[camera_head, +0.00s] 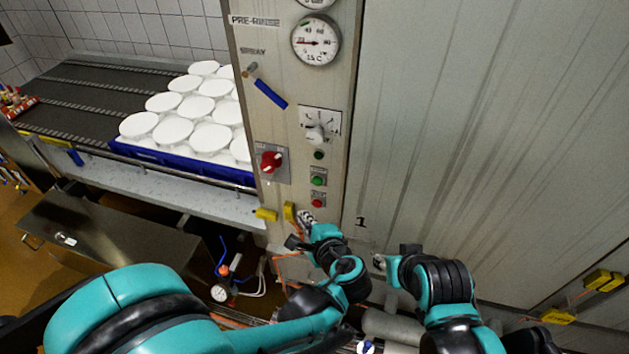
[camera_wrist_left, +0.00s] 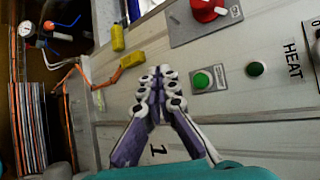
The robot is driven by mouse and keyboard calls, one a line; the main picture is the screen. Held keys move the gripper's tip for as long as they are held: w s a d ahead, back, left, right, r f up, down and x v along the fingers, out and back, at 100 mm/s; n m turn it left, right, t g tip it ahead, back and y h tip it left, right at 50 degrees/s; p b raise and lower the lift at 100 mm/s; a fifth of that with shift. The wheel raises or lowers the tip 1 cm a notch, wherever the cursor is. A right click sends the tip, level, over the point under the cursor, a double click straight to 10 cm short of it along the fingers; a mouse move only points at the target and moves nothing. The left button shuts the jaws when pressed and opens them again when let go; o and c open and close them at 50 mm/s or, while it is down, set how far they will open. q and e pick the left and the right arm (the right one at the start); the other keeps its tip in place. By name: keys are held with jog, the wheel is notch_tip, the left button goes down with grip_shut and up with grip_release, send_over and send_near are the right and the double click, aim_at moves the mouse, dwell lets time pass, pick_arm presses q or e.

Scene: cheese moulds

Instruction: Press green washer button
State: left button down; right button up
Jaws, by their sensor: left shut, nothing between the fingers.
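The green button (camera_head: 318,180) sits on a small plate on the upright grey washer panel (camera_head: 333,100), just above a red button (camera_head: 318,199). In the left wrist view the green button (camera_wrist_left: 201,80) is lit and uncovered, right of the fingertips. My left gripper (camera_head: 305,217) is shut and empty, a little below and left of the red button. In the left wrist view its fingers (camera_wrist_left: 160,75) are together in front of the panel; the red button is not visible there. My right gripper (camera_head: 380,262) is lower right; its fingers are too small to read.
A darker green button (camera_head: 319,155) and a white knob (camera_head: 316,133) are above. A red rotary switch (camera_head: 271,161) is on the left. Yellow blocks (camera_head: 265,214) sit near the panel's lower edge. White moulds (camera_head: 195,107) fill a blue crate (camera_head: 180,162) on the conveyor.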

aim_at(318, 181)
pick_arm(q)
jog(key=shift+w, duration=0.1)
jog(key=w+d, duration=0.2)
jog(key=w, duration=0.6)
jog(key=shift+w+d, duration=0.15)
jog(key=shift+d, duration=0.25)
dwell(1.1)
jog(key=shift+w+d, duration=0.1)
jog(key=shift+w, duration=0.25)
jog(key=shift+w+d+b, duration=0.15)
jog(key=shift+w+b, duration=0.2)
jog(key=shift+w, duration=0.15)
dwell(0.7)
jog(key=shift+s, duration=0.1)
jog(key=shift+s+a, duration=0.25)
jog(key=shift+s, duration=0.55)
